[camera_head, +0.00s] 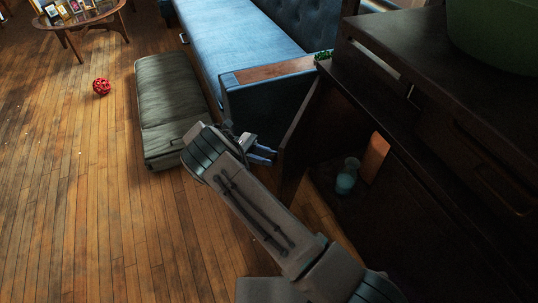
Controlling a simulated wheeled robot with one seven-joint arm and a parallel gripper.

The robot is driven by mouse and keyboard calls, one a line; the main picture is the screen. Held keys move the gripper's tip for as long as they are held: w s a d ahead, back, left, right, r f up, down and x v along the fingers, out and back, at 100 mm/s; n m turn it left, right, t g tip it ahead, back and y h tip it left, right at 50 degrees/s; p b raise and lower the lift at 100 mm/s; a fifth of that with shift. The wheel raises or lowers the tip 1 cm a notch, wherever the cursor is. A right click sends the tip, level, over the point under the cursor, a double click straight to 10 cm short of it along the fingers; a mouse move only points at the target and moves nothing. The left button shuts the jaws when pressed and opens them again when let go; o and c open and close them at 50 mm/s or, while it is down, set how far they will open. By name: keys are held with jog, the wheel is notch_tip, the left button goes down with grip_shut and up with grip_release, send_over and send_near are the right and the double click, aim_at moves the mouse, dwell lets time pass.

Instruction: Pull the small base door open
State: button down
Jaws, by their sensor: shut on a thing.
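The small base door (301,122) is a dark wood panel, seen nearly edge-on. It stands swung out from the dark cabinet (402,72), and the inside of the base shows. My gripper (266,156) is at the door's outer side, near its free edge, and is shut on the door. The exact spot it holds, handle or edge, is too small and dark to tell. Inside the opening are a teal vase (346,180) and an orange block-like thing (375,157).
A blue sofa (235,50) with a wood-topped arm stands behind the door. A grey-green ottoman (168,95) is left of my gripper. A red ball (101,86) lies on open wood floor, near a round table (83,20). A green bowl-like thing (495,35) sits on the cabinet.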

jog(key=c, duration=1.1)
grip_release()
jog(key=shift+r, duration=0.1)
